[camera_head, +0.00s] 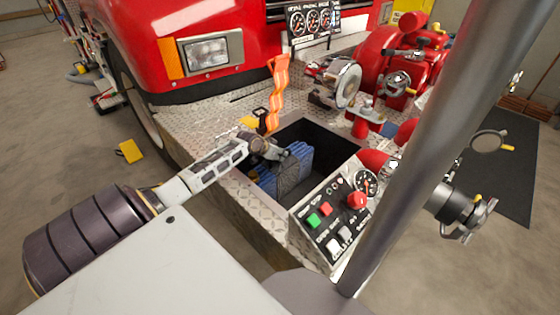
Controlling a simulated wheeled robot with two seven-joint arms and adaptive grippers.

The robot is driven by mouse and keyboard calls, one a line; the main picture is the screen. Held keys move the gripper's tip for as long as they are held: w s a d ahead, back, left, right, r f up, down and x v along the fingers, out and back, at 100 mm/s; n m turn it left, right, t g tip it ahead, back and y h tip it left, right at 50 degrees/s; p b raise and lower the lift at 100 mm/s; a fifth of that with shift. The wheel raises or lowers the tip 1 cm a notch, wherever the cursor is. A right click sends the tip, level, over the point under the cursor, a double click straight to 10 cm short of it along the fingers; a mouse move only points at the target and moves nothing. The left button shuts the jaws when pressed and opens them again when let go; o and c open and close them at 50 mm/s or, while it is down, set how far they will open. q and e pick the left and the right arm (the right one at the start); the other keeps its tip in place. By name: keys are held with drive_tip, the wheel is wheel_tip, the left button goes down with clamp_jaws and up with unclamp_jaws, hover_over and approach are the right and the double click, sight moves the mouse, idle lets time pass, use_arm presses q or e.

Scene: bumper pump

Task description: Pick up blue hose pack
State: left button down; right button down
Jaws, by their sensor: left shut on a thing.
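The blue hose pack (299,156) sits in the dark open bin of the bumper, its folded layers showing blue on both sides of a dark grey panel. My left arm reaches in from the left, and my left gripper (276,153) is at the top of the pack, shut on it. The fingertips are small and partly hidden against the pack. The pack's lower part is still inside the bin (330,139), and I cannot tell whether it touches the floor of it. My right gripper is not in view.
An orange folded strap (278,88) stands at the bin's back left edge. A control panel (333,214) with buttons and a gauge borders the bin's front right. Red pump parts (386,62) stand behind it. A grey pole crosses the right side. A yellow block (131,151) lies on the floor.

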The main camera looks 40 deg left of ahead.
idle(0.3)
use_arm(q)
drive_tip(key=shift+w+a+r, duration=0.1)
drive_tip(key=shift+w+r, duration=0.05)
drive_tip(key=shift+r, duration=0.1)
drive_tip(key=shift+r, duration=0.15)
